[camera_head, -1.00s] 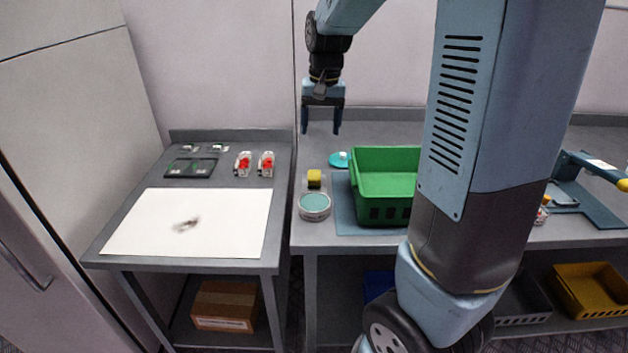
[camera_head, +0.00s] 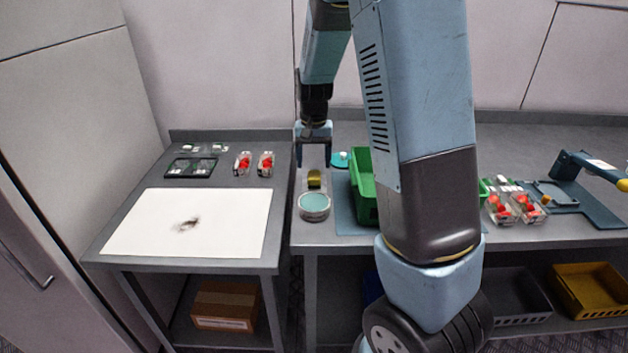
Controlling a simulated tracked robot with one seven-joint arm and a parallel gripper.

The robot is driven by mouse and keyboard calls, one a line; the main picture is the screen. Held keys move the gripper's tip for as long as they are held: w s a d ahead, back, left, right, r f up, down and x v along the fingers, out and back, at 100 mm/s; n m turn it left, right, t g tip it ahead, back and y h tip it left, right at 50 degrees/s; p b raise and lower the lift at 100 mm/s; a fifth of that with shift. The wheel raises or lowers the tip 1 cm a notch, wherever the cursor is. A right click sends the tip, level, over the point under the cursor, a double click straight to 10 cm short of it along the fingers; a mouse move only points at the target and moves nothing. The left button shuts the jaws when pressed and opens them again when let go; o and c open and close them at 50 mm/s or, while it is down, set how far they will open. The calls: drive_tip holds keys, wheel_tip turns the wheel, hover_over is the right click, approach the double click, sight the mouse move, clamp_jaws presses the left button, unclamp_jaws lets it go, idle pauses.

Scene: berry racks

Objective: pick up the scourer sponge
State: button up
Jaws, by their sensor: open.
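The scourer sponge (camera_head: 314,180) is a small yellow block on the grey bench, near its left edge and just behind a round container with a teal top. It looks darker now, as if in shadow. My gripper (camera_head: 313,163) points down with its two dark fingers apart and nothing between them. In the picture the fingertips are just above and behind the sponge. I cannot tell the exact height gap.
The round teal-topped container (camera_head: 314,206) stands close in front of the sponge. A green crate (camera_head: 361,187) is to the right, partly hidden by my arm. A turquoise item (camera_head: 339,159) lies behind. Red berry punnets (camera_head: 515,208) stand further right.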

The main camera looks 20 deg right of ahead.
sight(314, 174)
drive_tip(key=shift+w+d+f, duration=0.1)
drive_tip(key=shift+f, duration=2.7)
drive_tip(key=c, duration=1)
drive_tip(key=shift+r, duration=0.1)
